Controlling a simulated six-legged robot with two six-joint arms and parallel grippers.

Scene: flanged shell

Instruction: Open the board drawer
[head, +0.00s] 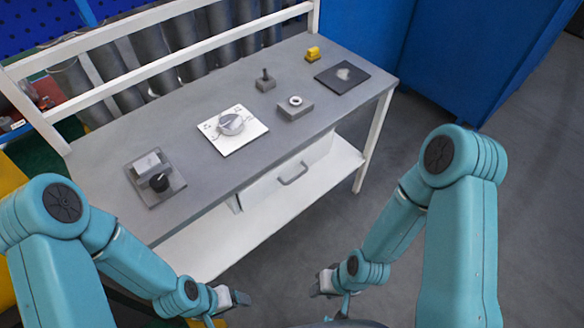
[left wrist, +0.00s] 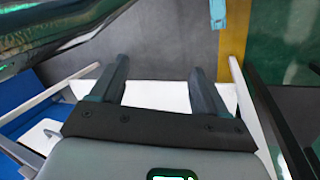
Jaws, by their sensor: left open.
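The drawer (head: 262,193) is a white box under the right half of the grey tabletop, with a grey bow handle (head: 293,174) on its front. It looks shut, its front close under the table edge. My left gripper (head: 236,299) is low in front of the bench, apart from the handle, below and to its left. In the left wrist view its two dark fingers (left wrist: 160,85) are spread with nothing between them. My right gripper (head: 322,284) is in front of the bench below the handle, touching nothing visible; its finger gap is unclear. The drawer's inside is hidden.
The bench top (head: 185,110) carries a clamp-like fixture (head: 154,174), a dial on a white plate (head: 232,130), small grey blocks, a yellow piece (head: 312,54) and a dark board (head: 342,77). A white lower shelf (head: 215,243) runs below. Open floor (head: 300,245) lies in front.

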